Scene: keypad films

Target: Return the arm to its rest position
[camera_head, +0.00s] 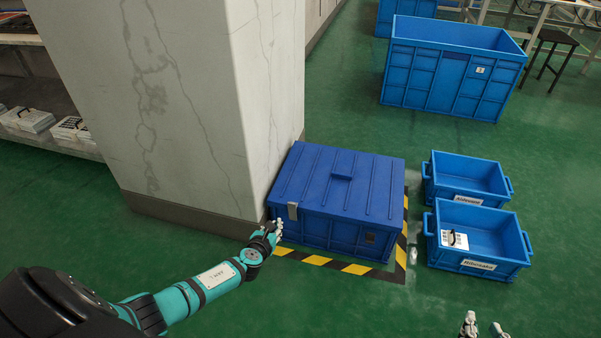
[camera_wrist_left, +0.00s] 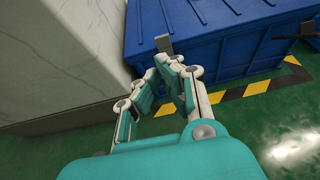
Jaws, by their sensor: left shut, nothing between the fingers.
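My left arm reaches in from the left in the head view. My left gripper (camera_head: 275,229) is beside the front left corner of a lidded blue crate (camera_head: 340,187). In the left wrist view the gripper (camera_wrist_left: 172,64) is shut and empty, its fingertips in front of a grey latch (camera_wrist_left: 164,45) on the crate. I cannot tell whether they touch it. My right gripper (camera_head: 483,326) shows only by its fingertips at the bottom edge of the head view. They are apart with nothing between them.
A cracked pillar (camera_head: 190,100) stands left of the crate. Yellow-black floor tape (camera_head: 357,269) borders the crate. Two small open blue bins (camera_head: 470,176) (camera_head: 475,262) stand to the right, the nearer holding a white keypad piece (camera_head: 455,240). A large blue bin (camera_head: 440,85) stands behind.

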